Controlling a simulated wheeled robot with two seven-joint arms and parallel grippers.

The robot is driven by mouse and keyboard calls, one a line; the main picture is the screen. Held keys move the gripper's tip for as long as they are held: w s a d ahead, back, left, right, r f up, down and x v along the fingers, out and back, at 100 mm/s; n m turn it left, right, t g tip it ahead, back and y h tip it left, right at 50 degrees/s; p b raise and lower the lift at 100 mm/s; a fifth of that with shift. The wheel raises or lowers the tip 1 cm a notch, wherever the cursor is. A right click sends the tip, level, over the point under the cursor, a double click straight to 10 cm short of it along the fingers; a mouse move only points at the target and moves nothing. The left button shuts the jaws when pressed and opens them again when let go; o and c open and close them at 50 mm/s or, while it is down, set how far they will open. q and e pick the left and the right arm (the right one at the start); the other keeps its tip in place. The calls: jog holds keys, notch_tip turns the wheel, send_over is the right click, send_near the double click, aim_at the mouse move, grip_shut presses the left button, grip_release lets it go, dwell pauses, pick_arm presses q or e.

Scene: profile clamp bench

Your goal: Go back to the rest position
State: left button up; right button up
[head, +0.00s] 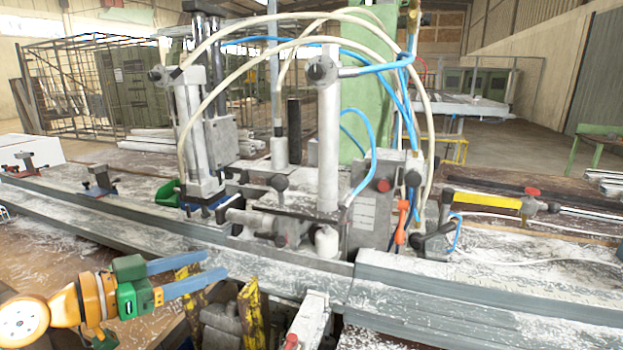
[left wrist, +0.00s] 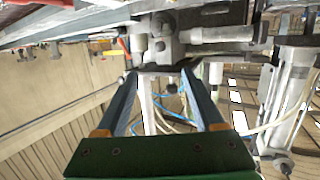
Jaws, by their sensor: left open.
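My left gripper (head: 198,274) is at the lower left of the head view, with a green body and two blue fingers spread apart. It is open with nothing between the fingers, and it is in front of the bench rail. The left wrist view also shows my left gripper (left wrist: 160,85) with its two fingers apart, and the clamp machine beyond them. The clamp machine (head: 328,140) stands on the bench in the middle of the head view, with upright cylinders and blue and cream hoses. My right gripper is not in view.
The long grey bench rail (head: 420,285) runs across the front, covered in white shavings. Yellow-edged brackets (head: 250,312) stand below it, close to the right of my left gripper. A wire cage (head: 90,90) stands behind.

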pick_arm(q)
jog(key=s+d+f+g+y, duration=0.1)
jog(key=s+d+f+g, duration=0.15)
jog(key=f, duration=0.55)
jog(key=s+d+f+n+g+y, duration=0.1)
jog(key=s+f+y, duration=0.1)
jog(key=s+f, duration=0.35)
jog(key=s+d+f+g+y, duration=0.1)
jog(key=d+f, duration=0.1)
jog(key=f, duration=0.8)
jog(key=s+a+f+n+g+y, duration=0.25)
jog(key=s+f, duration=0.25)
jog(key=s, duration=0.3)
jog(key=s+a+f+n+g+y, duration=0.1)
jog(key=s+a+f+n+y, duration=0.25)
jog(key=s, duration=0.55)
notch_tip(320, 180, down, 11)
jog(key=d, duration=0.2)
jog(key=s+a+f+g+y+p, duration=0.1)
jog(key=s+a+f+g+p, duration=0.1)
jog(key=s+f, duration=1.1)
jog(key=shift+s+a+f+m+p, duration=0.3)
jog(key=shift+s+a+f+m, duration=0.1)
jog(key=shift+f, duration=0.05)
